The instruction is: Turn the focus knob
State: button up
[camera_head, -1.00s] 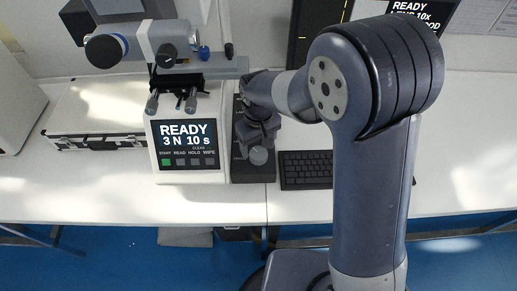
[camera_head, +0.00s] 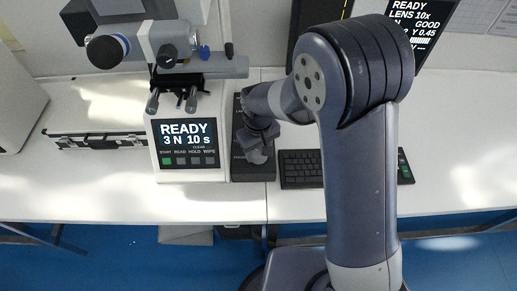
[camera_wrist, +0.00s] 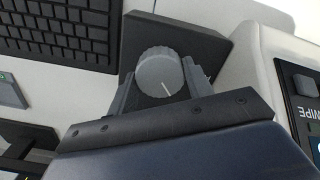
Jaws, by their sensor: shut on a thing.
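The focus knob (camera_wrist: 158,72) is a grey ribbed disc with a white pointer line, on a dark control box (camera_head: 240,172) to the right of the hardness tester (camera_head: 190,172). In the wrist view the box (camera_wrist: 205,42) shows behind the knob. My gripper (camera_wrist: 162,88) is shut on the knob, with one finger on each side of it. In the head view my gripper (camera_head: 258,143) is over the box, and the knob (camera_head: 257,157) shows partly below it. The pointer line slants toward the lower right in the wrist view.
The tester's screen (camera_head: 187,133) reads READY, 3 N 10 s. A keyboard (camera_head: 300,170) lies right of the box, close to my gripper. A flat case (camera_head: 95,140) lies left of the tester. A monitor (camera_head: 415,25) stands behind. The front strip of the table is clear.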

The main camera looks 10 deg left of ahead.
aim_at(259, 152)
jog(key=shift+c, duration=1.4)
jog(key=shift+f+m+b, duration=0.1)
jog(key=shift+m+b, duration=0.35)
jog(key=shift+m, duration=0.75)
jog(key=o, duration=1)
notch_tip(259, 152, up, 11)
jog(key=shift+b, duration=0.7)
